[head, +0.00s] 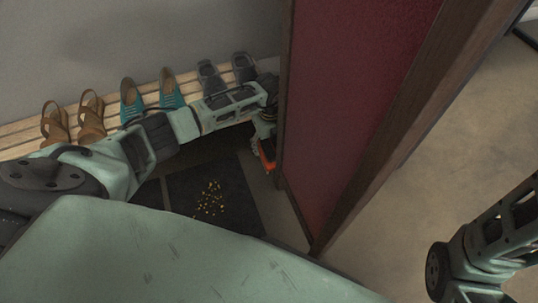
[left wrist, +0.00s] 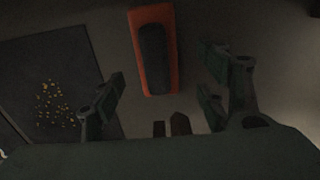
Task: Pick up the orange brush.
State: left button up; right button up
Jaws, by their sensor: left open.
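The orange brush (left wrist: 173,50) shows in the left wrist view as an orange block with a dark long strip along its middle. It lies near the floor, at the upper middle of that picture. In the head view, part of the orange brush (head: 266,158) shows just below my left gripper (head: 265,125), beside the red panel. In the left wrist view my left gripper (left wrist: 160,95) is open, with its fingers to either side of the brush's lower end and nothing between them held. Whether they touch it cannot be told. My right gripper is out of view.
A dark mat (head: 240,200) with scattered yellow bits (head: 210,198) lies left of the brush. A slatted bench (head: 15,133) with several shoes runs along the wall behind. A red panel with a wooden edge (head: 340,90) stands close right of my left gripper. Open floor (head: 450,130) lies beyond it.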

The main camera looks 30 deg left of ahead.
aim_at(269, 148)
pick_arm(q)
jog(key=f+b, duration=0.2)
jog(key=f, duration=0.1)
jog(key=f+b, duration=0.1)
jog(key=shift+a+f, duration=0.25)
jog(key=shift+a, duration=0.1)
jog(key=shift+r, duration=0.15)
jog(key=shift+c, duration=0.2)
jog(key=shift+w, duration=0.1)
jog(key=c, duration=1.4)
